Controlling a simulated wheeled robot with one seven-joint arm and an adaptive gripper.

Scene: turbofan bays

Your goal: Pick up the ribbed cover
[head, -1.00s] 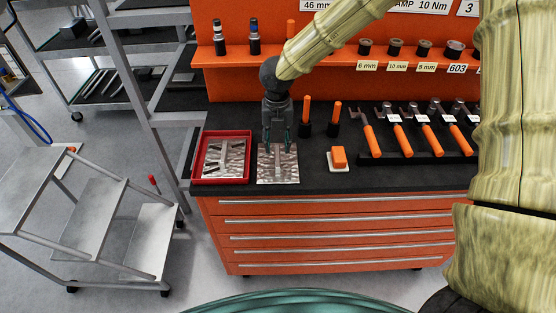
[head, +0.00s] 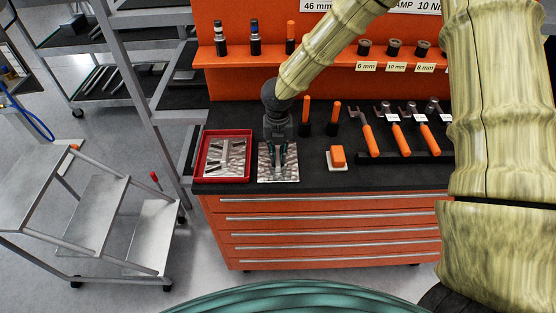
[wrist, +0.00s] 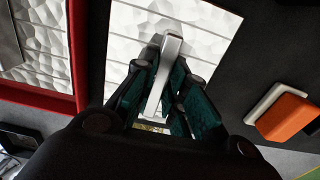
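The ribbed cover (head: 291,168) is a silver, dimpled square plate with a raised bar along its middle. It lies flat on the dark bench top, just right of the red tray. My gripper (head: 277,153) points down over its middle. In the wrist view my gripper (wrist: 163,68) has its teal-padded fingers on either side of the cover's bar (wrist: 171,45), and they look pressed against it. The cover also fills the top middle of the wrist view (wrist: 215,35). My gripper hides the near part of the cover there.
A red tray (head: 249,164) with a similar silver plate (head: 212,150) stands close on the left. An orange block on a white pad (head: 337,157) lies to the right. Behind are upright orange-handled tools (head: 336,112) and a rack of orange-handled tools (head: 371,142).

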